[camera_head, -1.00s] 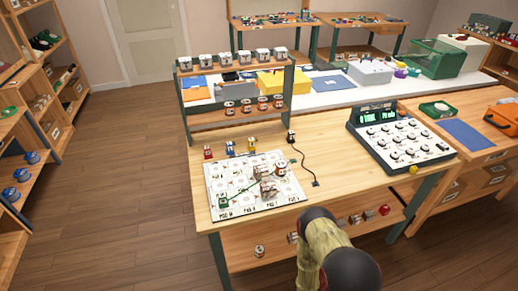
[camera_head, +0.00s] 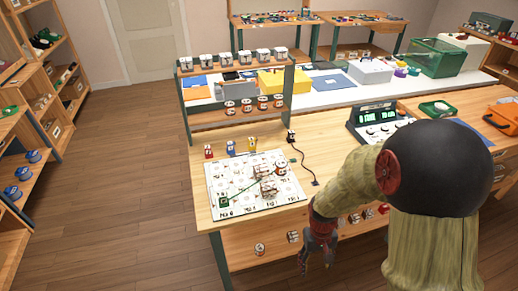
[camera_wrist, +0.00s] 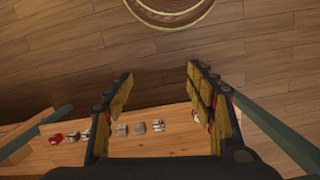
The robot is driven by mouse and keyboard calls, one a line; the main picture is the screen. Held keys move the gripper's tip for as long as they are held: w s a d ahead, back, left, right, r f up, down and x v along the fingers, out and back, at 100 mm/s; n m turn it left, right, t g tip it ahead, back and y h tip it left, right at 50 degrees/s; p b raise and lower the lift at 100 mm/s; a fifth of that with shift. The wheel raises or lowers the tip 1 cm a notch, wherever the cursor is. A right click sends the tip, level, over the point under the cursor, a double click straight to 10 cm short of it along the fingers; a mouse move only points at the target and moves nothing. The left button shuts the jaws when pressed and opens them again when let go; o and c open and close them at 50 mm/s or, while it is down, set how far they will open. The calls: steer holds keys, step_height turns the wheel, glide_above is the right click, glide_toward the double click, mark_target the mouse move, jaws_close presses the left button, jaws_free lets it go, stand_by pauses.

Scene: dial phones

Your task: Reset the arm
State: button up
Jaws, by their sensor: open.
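My gripper (camera_head: 317,262) hangs in front of the workbench's front edge in the head view, fingers pointing down. In the wrist view my gripper (camera_wrist: 156,95) has its two fingers wide apart with nothing between them. My arm rises on the right of the head view and hides part of the bench and of the dial console (camera_head: 376,125). The workbench (camera_head: 335,150) carries a white printed board (camera_head: 238,205) with small blocks and a green piece on it.
A two-tier rack (camera_head: 236,120) stands at the back left of the bench. A lower shelf (camera_head: 238,262) under the bench holds several small items. A shelf unit (camera_head: 22,180) stands at far left. Floor (camera_head: 130,200) left of the bench is clear.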

steer(key=s+r+t, duration=0.2)
steer(key=s+r, duration=0.1)
steer(key=r, duration=0.8)
steer(key=s+r+m+t+p, duration=0.1)
steer(key=s+r+t, duration=0.2)
steer(key=r, duration=0.8)
steer(key=s+r+t, duration=0.2)
steer(key=s+r, duration=0.1)
steer(key=r, duration=0.8)
steer(key=shift+s+d+r+t+y, duration=0.2)
steer(key=shift+s+r+t+y, duration=0.05)
steer(key=shift+t+y, duration=0.05)
